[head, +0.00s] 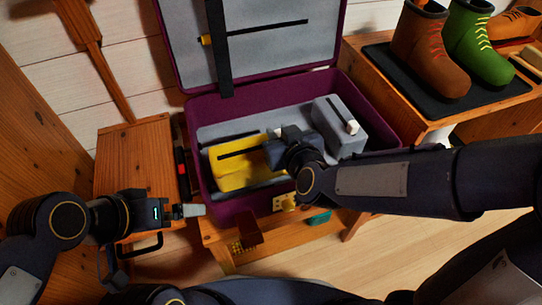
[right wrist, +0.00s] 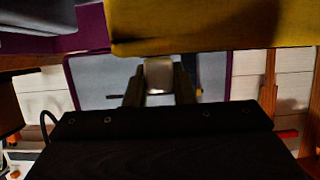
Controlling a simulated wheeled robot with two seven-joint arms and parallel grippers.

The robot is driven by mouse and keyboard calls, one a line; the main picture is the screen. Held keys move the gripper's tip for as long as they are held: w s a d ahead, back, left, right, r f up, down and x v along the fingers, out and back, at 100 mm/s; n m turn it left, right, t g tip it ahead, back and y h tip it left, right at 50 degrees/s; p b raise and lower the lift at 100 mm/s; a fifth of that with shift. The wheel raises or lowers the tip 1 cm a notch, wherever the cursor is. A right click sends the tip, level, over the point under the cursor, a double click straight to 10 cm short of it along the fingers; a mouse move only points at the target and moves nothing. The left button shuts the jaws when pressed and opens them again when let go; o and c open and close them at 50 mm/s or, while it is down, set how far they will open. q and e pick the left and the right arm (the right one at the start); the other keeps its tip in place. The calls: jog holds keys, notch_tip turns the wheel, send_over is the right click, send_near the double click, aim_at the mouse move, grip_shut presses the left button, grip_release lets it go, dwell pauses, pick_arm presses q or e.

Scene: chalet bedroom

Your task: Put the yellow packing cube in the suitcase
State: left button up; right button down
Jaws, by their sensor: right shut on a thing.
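The yellow packing cube (head: 232,174) is over the left part of the open purple suitcase (head: 222,213), within its rim in the head view. I cannot tell whether it touches the bottom. My right gripper (head: 277,150) is at the cube's right end, shut on it. In the right wrist view, a pale tab (right wrist: 158,75) sits between my fingers, and the yellow cube (right wrist: 210,28) fills the top. My left gripper (head: 192,210) is outside the suitcase's front left corner, apart from the cube; its jaw gap is unclear.
A grey packing cube (head: 338,127) with a white tab stands in the suitcase's right part. The lid (head: 270,60) is raised behind. Boots (head: 418,50) stand on a dark mat on the right bench. A wooden stool (head: 135,150) is at the left.

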pick_arm(q)
notch_tip(320, 180, down, 4)
jog(key=b, duration=0.3)
jog(key=shift+f, duration=0.15)
pick_arm(e)
notch_tip(320, 180, down, 6)
jog(key=shift+f, duration=0.15)
jog(key=shift+f, duration=0.15)
pick_arm(q)
jog(key=shift+f, duration=0.15)
pick_arm(e)
jog(key=c, duration=1.2)
grip_release()
jog(key=shift+c, duration=0.2)
jog(key=shift+r, duration=0.45)
jog(key=p+v, duration=0.5)
jog(key=v, duration=0.6)
pick_arm(q)
notch_tip(320, 180, up, 5)
jog(key=shift+r, duration=0.1)
pick_arm(e)
jog(key=s+d+m+g, duration=0.3)
jog(key=s+d, duration=0.2)
jog(key=d, duration=0.3)
jog(key=s+d+r+m+g+h, duration=0.1)
jog(key=s+d+m+g, duration=0.2)
jog(key=s+d, duration=0.3)
jog(key=d, duration=0.3)
jog(key=shift+d+g, duration=0.3)
jog(key=shift+d, duration=0.05)
